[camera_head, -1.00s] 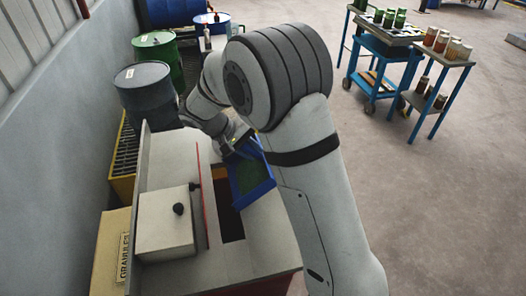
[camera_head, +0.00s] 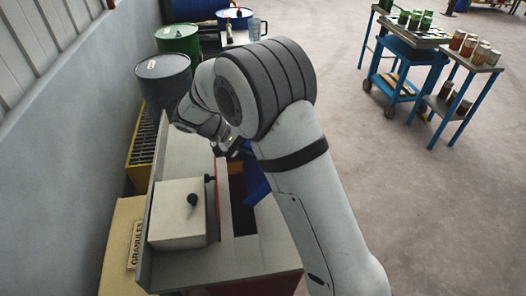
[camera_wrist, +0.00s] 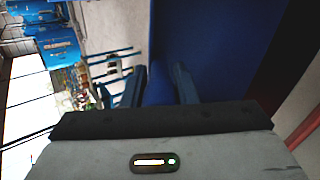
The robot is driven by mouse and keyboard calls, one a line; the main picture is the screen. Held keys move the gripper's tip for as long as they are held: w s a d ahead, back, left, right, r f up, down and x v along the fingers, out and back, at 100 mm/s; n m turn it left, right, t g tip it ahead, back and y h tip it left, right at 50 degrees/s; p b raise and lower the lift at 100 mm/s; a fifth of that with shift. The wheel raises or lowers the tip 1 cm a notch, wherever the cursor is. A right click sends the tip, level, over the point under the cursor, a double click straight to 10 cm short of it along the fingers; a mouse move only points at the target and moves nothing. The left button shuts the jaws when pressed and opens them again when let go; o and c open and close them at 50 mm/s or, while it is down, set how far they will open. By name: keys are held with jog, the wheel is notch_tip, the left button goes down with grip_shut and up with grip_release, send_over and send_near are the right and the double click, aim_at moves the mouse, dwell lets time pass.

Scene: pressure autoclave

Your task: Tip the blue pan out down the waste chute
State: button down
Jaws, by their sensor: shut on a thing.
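The blue pan (camera_head: 256,183) is steeply tilted over the dark chute opening (camera_head: 243,215) in the bench top, partly hidden behind my arm. Its inside is not visible in the head view, so I cannot tell whether anything is left in it. In the wrist view the pan's blue surface (camera_wrist: 215,45) fills the upper middle. My gripper (camera_wrist: 164,82) is shut on the pan, with one finger on each side of its edge. In the head view the fingertips are hidden.
A pale box with a black knob (camera_head: 178,214) stands left of the opening, beside a red strip (camera_head: 224,195). Drums, including a dark grey one (camera_head: 164,80), stand behind. A blue cart (camera_head: 405,60) with jars is far right; the floor between is clear.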

jog(key=shift+w+d+r+y+p, duration=0.1)
jog(key=shift+d+r+y+p, duration=0.25)
jog(key=shift+d+p, duration=0.2)
jog(key=shift+w+d+r+y+p, duration=0.1)
jog(key=shift+d+r+y+p, duration=0.25)
jog(key=shift+d, duration=0.2)
jog(key=shift+d+f+y+p, duration=0.2)
jog(key=shift+d+y+p, duration=0.2)
jog(key=shift+d, duration=0.2)
jog(key=w+d+f+g+y+p, duration=0.1)
jog(key=d+f+g+y+p, duration=0.1)
jog(key=d+y+p, duration=0.3)
jog(key=shift+w+d+f+y, duration=0.35)
jog(key=shift+d+f+y, duration=0.35)
jog(key=shift+d+y, duration=0.9)
jog(key=shift+d, duration=0.15)
